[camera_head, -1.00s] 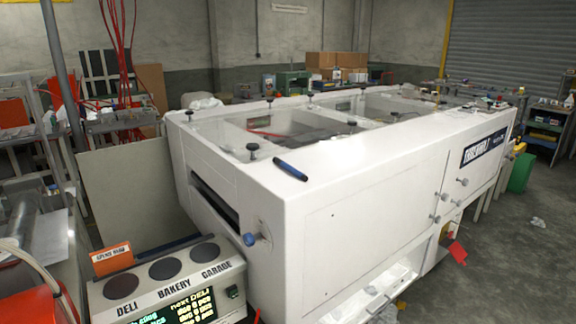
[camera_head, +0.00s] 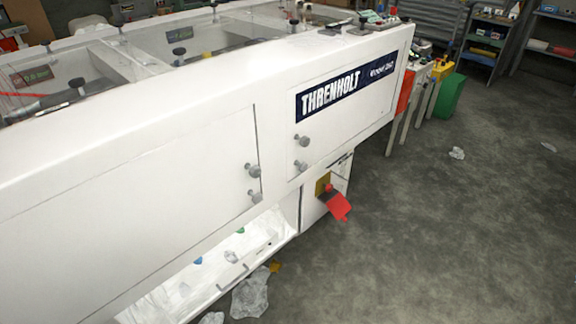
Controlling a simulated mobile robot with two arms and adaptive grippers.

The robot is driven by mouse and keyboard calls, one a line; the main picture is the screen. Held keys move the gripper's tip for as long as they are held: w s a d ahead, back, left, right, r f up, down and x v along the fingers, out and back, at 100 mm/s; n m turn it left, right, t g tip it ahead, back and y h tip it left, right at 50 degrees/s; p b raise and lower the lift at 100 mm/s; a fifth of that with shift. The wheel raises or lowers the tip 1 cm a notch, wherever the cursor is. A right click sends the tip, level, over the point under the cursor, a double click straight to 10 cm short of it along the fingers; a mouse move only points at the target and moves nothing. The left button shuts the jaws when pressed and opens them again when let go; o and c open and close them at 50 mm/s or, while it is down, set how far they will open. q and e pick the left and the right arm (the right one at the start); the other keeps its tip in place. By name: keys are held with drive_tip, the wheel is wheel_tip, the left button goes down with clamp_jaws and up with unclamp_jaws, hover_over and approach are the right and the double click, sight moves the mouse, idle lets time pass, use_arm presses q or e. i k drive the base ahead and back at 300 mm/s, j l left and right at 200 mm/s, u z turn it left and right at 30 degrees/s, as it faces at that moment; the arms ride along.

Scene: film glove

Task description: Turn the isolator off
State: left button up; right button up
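The isolator (camera_head: 335,205) is a red handle or flap on a yellow plate (camera_head: 322,185). It sits low on the front of the white machine, below the dark blue THRENHOLT label (camera_head: 345,88). The red part slants down and to the right, out from the machine. I cannot tell from this view whether its switch position is on or off. Neither of my grippers shows in the head view.
The large white machine (camera_head: 140,160) fills the left and centre, with knobs on its front doors. Crumpled clear plastic (camera_head: 250,295) lies on the floor by its open lower bay. Grey floor (camera_head: 430,240) is mostly free at right. A green bin (camera_head: 449,96) stands beyond the machine.

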sight(329, 187)
drive_tip(key=i+l, duration=0.1)
drive_tip(key=l, duration=0.3)
drive_tip(key=i+l, duration=0.1)
drive_tip(key=l, duration=0.3)
drive_tip(key=u, duration=0.2)
drive_tip(key=i+l+u, duration=0.2)
drive_tip(key=l+u, duration=0.25)
drive_tip(key=i+l+u, duration=0.15)
drive_tip(key=l+u, duration=0.15)
drive_tip(key=u, duration=0.15)
